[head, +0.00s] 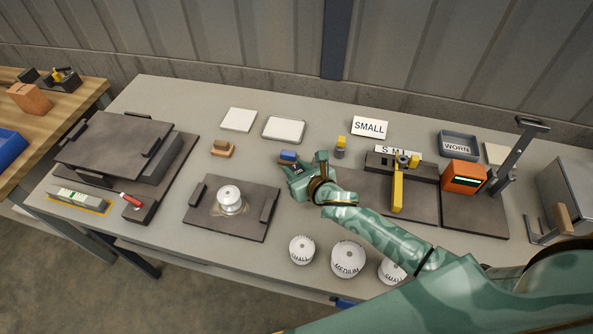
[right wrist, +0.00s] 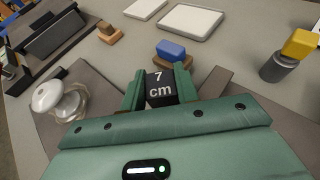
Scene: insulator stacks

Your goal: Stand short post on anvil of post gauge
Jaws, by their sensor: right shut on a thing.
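My right gripper (head: 298,172) is over the middle of the grey bench in the head view. Its green fingers are shut on a dark post marked "7 cm" (right wrist: 160,88), which shows between the fingertips in the right wrist view. A dark gauge plate (head: 372,208) with a yellow lever (head: 397,188) and an "S M L" scale (head: 398,150) stands to the right of the gripper. My forearm covers part of this plate, and I cannot make out its anvil clearly. My left gripper is not in view.
A blue-topped block (head: 288,155) sits just behind the gripper. A yellow-topped grey cylinder (head: 340,146) stands behind right. A dark plate with a white insulator (head: 229,197) lies left. Several white insulators line the front. An orange readout (head: 463,177) stands right of the lever.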

